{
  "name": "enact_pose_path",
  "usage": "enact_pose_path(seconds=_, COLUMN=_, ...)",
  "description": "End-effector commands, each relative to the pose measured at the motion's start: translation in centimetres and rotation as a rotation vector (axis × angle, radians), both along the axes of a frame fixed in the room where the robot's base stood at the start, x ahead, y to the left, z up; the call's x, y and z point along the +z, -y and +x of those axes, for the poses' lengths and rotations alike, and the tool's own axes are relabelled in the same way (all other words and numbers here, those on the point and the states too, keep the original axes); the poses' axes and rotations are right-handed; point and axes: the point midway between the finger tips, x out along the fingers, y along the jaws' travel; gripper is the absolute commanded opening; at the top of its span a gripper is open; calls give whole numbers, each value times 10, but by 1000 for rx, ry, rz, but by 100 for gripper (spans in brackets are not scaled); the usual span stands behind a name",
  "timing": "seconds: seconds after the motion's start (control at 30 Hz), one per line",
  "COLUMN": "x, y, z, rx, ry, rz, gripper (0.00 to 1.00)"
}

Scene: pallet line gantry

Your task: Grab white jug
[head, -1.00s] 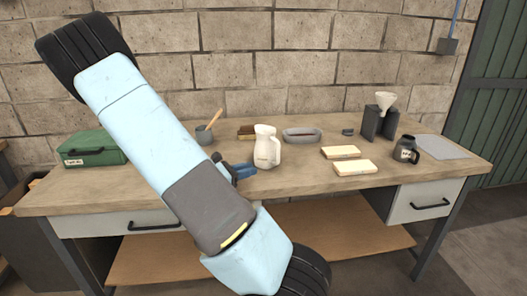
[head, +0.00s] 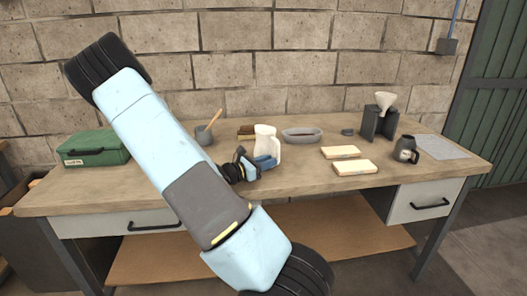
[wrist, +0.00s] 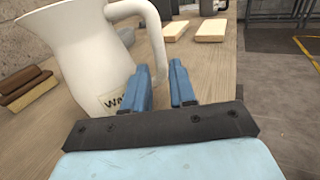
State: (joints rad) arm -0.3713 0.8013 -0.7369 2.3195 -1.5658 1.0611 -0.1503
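The white jug (head: 264,139) stands upright on the workbench, its handle on the right side. In the wrist view the jug (wrist: 82,48) fills the upper left, with a partly covered label low on its body. My gripper (head: 262,163) is in front of the jug's lower part in the head view and hides some of it. In the wrist view my gripper (wrist: 162,82) has its two blue fingers apart. The left finger overlaps the jug's body and the handle's lower end appears near the gap between the fingers. I cannot tell whether they touch.
On the workbench (head: 110,195) are a green box (head: 94,149), a grey pot (head: 204,136), a brush (head: 246,131), a grey tray (head: 302,136), two pale blocks (head: 354,167) and a dark pot (head: 405,149). The bench's front strip is mostly clear.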

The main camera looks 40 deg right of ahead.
Motion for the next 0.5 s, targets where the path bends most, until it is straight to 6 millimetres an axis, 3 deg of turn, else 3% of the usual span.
enact_pose_path(seconds=0.3, x=1, y=40, z=-3, rx=-2, ry=1, rz=-2, gripper=25)
enact_pose_path(seconds=0.5, x=1, y=46, z=-4, rx=1, ry=0, rz=0, gripper=25)
